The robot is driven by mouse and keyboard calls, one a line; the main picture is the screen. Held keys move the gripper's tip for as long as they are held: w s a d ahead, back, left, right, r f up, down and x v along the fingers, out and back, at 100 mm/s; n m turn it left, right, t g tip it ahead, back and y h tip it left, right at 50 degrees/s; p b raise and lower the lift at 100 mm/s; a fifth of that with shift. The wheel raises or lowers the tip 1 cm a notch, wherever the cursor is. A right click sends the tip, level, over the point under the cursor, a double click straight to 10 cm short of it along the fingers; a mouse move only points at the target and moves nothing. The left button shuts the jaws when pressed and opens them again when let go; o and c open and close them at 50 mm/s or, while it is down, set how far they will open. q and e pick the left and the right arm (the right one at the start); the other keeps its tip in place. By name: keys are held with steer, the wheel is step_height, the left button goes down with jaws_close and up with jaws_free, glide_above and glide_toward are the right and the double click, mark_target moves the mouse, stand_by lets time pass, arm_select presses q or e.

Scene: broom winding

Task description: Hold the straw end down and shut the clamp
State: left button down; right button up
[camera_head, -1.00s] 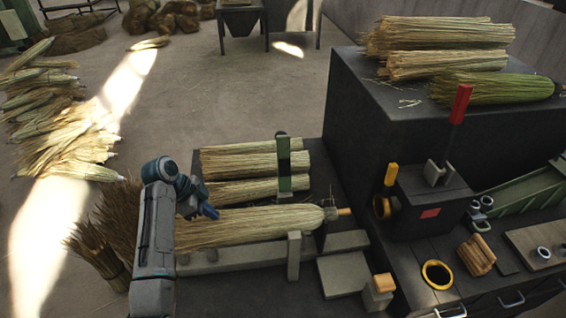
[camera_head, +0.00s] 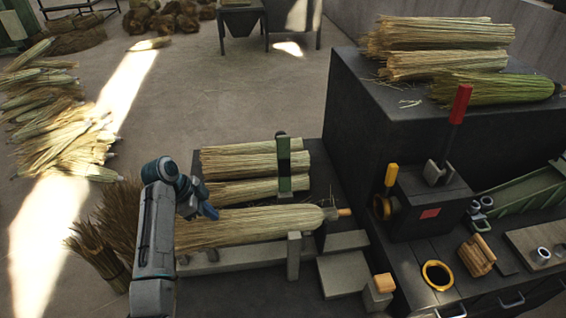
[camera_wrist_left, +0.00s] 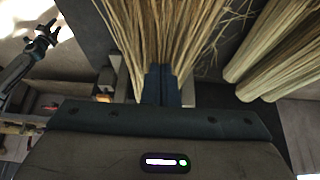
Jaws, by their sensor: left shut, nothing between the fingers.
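A large straw bundle (camera_head: 260,222) lies across the dark bench, its bound end and wooden handle stub (camera_head: 344,211) to the right, its loose straw fanning left behind my arm. My left gripper (camera_head: 208,211) is shut and empty, its fingertips over the loose straw. In the left wrist view, the closed blue fingers (camera_wrist_left: 162,84) overlap the straw (camera_wrist_left: 165,35); I cannot tell whether they press on it. A grey upright post (camera_head: 293,256) stands at the bundle's near side; I cannot tell whether it is the clamp. What looks like my right gripper (camera_wrist_left: 42,38) shows in the left wrist view, jaw state unclear.
Smaller straw bundles (camera_head: 254,166) lie behind, under a green bracket (camera_head: 284,178). A dark machine (camera_head: 428,203) with a red-topped lever (camera_head: 460,104) and yellow handle (camera_head: 391,175) stands right. A wood-topped block (camera_head: 383,283) is near the front. The grey plate (camera_head: 343,275) is bare.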

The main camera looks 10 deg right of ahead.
arm_select(q)
steer(key=shift+f, duration=0.3)
stand_by(0.4)
